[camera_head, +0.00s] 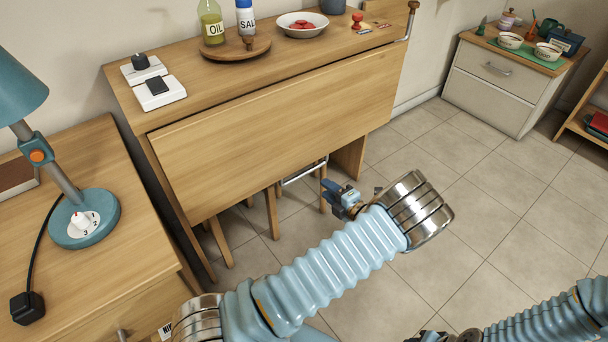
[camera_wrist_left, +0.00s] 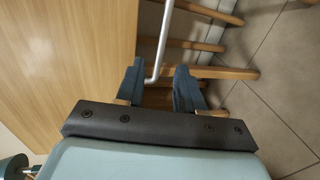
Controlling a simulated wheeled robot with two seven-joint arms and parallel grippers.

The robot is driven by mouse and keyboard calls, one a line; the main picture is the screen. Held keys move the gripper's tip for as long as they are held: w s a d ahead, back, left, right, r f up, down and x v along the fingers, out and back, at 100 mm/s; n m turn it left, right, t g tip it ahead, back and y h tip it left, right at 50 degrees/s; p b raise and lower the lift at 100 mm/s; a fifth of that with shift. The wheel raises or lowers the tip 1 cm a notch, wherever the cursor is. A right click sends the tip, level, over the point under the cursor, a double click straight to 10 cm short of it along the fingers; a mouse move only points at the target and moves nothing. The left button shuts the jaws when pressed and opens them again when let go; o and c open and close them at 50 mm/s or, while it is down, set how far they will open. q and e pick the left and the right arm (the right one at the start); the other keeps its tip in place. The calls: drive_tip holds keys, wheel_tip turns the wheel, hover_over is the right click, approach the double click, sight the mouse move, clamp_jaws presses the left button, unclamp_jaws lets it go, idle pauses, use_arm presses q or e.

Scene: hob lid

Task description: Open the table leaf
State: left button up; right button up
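The table leaf (camera_head: 270,135) is a wide wooden panel hanging down at the front of the narrow wooden table (camera_head: 300,52). A silver bar handle (camera_head: 304,174) sits at its lower edge, toward the right. My left gripper (camera_head: 338,196) is just right of the handle, low over the floor. In the left wrist view the leaf (camera_wrist_left: 60,60) fills the left side, and the handle's end (camera_wrist_left: 155,72) lies between the two blue fingers, which are apart. I cannot tell whether they touch it. My right arm shows at the bottom right; its fingers cannot be made out.
Wooden legs or slats (camera_head: 271,212) stand under the leaf. An oil bottle (camera_head: 211,22), a salt bottle (camera_head: 245,18) and a bowl (camera_head: 302,25) stand on the tabletop. A desk with a blue lamp (camera_head: 85,218) is at left. Tiled floor (camera_head: 490,205) is clear at right.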

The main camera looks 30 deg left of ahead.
sight(305, 174)
use_arm(q)
drive_tip(key=x, duration=1.2)
drive_tip(key=shift+a+f, duration=0.25)
clamp_jaws()
